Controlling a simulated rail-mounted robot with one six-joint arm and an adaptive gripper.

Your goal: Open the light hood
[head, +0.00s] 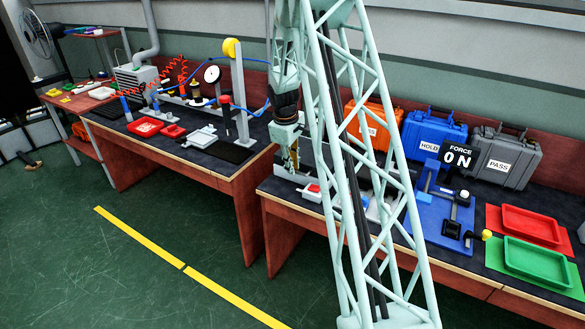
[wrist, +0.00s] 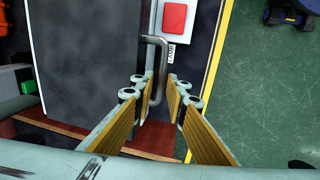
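In the wrist view a grey D-shaped metal handle (wrist: 164,62) stands beside a broad dark grey panel (wrist: 85,50). The panel may be the light hood; I cannot tell for sure. My gripper (wrist: 161,80) is open, its two tan-padded fingers pointing down at the handle. The handle's bar shows between the fingertips, close to the left one; I cannot tell if they touch. In the head view my gripper (head: 291,165) hangs low over the left end of the right bench, and my lattice arm hides much of what lies behind it.
A white box with a red button (wrist: 174,17) sits close to the handle; it also shows in the head view (head: 313,189). Orange (head: 372,125), blue (head: 432,137) and grey (head: 503,158) cases line the bench back. A blue fixture (head: 440,215) and trays stand right.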

